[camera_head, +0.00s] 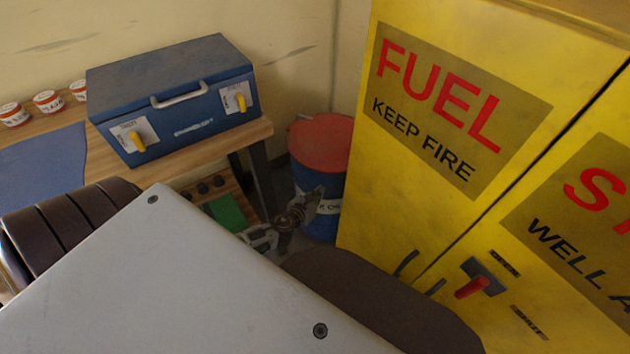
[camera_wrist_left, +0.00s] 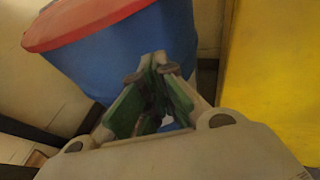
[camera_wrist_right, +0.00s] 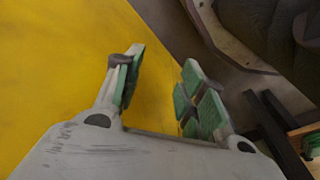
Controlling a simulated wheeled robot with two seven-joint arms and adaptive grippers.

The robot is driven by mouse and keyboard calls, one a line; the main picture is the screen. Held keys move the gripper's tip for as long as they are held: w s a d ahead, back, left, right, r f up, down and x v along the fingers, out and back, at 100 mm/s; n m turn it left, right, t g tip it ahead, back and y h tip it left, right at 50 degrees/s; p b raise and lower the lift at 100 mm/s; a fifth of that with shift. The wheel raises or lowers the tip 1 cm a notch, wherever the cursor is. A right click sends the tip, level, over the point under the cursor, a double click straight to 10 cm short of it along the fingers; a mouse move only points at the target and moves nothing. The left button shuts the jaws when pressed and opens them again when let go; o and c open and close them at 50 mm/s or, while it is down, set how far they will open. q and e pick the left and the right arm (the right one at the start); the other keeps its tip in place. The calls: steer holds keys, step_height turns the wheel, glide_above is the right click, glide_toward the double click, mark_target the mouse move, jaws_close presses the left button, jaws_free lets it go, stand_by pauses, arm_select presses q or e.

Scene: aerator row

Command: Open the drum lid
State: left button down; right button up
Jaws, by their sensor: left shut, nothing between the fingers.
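The blue drum (camera_head: 318,220) stands on the floor between the bench and the yellow cabinet. Its red lid (camera_head: 322,140) lies flat on top, down on the rim. A small tab (camera_head: 304,117) shows at the lid's back left edge. My left gripper (camera_head: 312,200) is in front of the drum, below the lid, its fingers shut and empty. In the left wrist view the fingertips (camera_wrist_left: 160,62) overlap the blue drum wall, with the red lid edge (camera_wrist_left: 85,22) above left; contact cannot be told. My right gripper (camera_wrist_right: 164,65) is open and empty beside the yellow cabinet.
The yellow fuel cabinet (camera_head: 400,205), with a red handle (camera_head: 472,287), stands close on the drum's right. The wooden bench (camera_head: 210,153) at left holds a blue box (camera_head: 175,95) and several small jars. A dark bench leg (camera_head: 262,185) is left of the drum.

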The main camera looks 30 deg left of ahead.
mark_target(330, 177)
arm_select(q)
steer(key=shift+b+x, duration=0.3)
steer(key=shift+x, duration=2.35)
steer(key=shift+r, duration=0.55)
steer(key=shift+r+p, duration=0.4)
steer(key=shift+r, duration=1)
arm_select(e)
steer(key=shift+d+f, duration=0.2)
steer(key=shift+f, duration=0.85)
arm_select(q)
steer(key=shift+d+r+p, duration=0.1)
steer(key=shift+p, duration=0.2)
arm_select(e)
steer(key=shift+w+r, duration=0.1)
steer(key=shift+r, duration=0.1)
steer(key=shift+a, duration=0.1)
